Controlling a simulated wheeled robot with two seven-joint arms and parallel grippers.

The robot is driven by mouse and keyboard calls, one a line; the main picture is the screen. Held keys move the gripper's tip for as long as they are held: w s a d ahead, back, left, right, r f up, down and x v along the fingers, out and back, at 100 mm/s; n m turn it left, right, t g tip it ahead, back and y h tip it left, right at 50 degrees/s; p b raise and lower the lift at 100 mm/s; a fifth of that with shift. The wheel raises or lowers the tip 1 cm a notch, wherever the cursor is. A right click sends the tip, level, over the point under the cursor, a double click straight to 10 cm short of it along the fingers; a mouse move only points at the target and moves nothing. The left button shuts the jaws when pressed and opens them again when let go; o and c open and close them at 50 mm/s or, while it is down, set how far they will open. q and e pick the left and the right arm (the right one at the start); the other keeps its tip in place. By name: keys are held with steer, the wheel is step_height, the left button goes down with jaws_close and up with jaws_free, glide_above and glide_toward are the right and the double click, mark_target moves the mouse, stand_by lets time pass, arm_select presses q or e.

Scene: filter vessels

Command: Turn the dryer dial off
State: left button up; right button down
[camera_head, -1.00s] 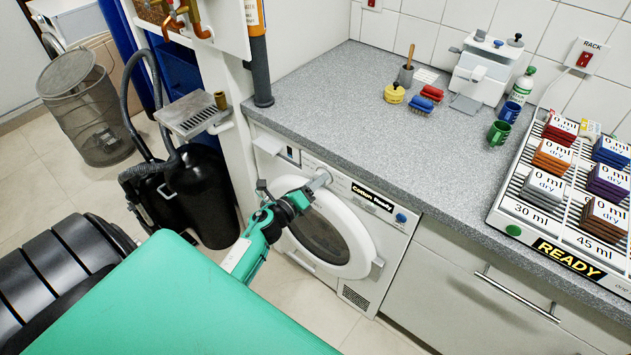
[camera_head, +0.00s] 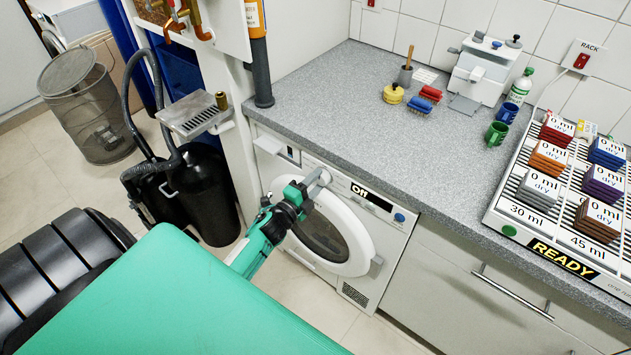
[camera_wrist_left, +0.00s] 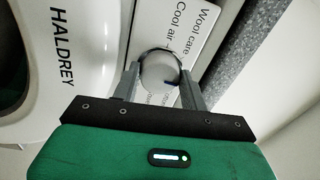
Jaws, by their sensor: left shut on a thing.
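The white dryer (camera_head: 391,240) stands under the counter with its round door closed. The dial (camera_head: 325,176) is on the dryer's top panel, partly hidden by my left gripper (camera_head: 317,181). In the left wrist view, the round grey dial (camera_wrist_left: 158,70) with a dark mark sits between the two fingers of my left gripper (camera_wrist_left: 161,80), which is shut on it. Printed words such as "Wool care" and "Cool air" show beside the dial. My right gripper is in no view.
The grey counter (camera_head: 330,95) overhangs the dryer. Black tanks (camera_head: 205,195) and a mesh bin (camera_head: 85,110) stand at left. Open floor lies between.

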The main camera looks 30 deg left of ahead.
arm_select(q)
steer(key=shift+a+n, duration=0.1)
steer(key=shift+n, duration=0.2)
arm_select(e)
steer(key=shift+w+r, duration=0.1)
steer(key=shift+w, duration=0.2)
arm_select(q)
steer(key=o, duration=1)
steer(key=shift+s, duration=0.1)
steer(key=s+a+b, duration=0.1)
steer(key=s+b, duration=0.1)
steer(key=s, duration=1.1)
steer(key=shift+s+f, duration=0.25)
steer(key=shift+f, duration=0.2)
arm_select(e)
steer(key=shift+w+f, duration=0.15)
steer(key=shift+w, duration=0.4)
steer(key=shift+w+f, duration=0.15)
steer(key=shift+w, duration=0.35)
